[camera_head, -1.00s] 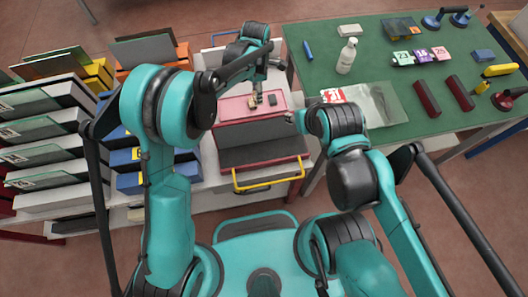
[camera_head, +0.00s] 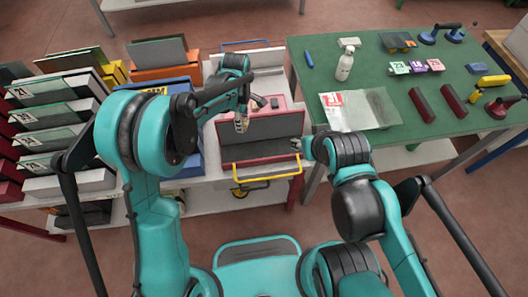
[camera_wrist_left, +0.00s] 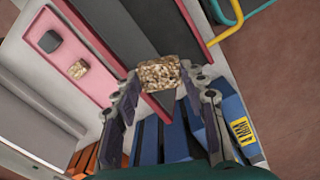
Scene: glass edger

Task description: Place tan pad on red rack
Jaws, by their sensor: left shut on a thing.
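My left gripper (camera_head: 241,122) is shut on a tan speckled pad (camera_wrist_left: 158,72), held between its fingertips in the left wrist view. The pad is over the left edge of the red rack (camera_head: 262,158), which has a dark grey panel and a yellow handle at its front. I cannot tell whether the pad touches the rack. A second tan pad (camera_wrist_left: 78,70) and a dark grey pad (camera_wrist_left: 49,41) lie on the rack's pink rear surface. My right gripper (camera_head: 304,146) is at the rack's right side; its fingers are too small to read.
Blue racks (camera_head: 182,146) and an orange rack (camera_head: 160,73) stand left of the red rack. Grey racks with numbered glass sheets (camera_head: 62,128) are farther left. The green table (camera_head: 310,75) at right holds a spray bottle (camera_head: 345,62), a plastic bag (camera_head: 362,108) and tools.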

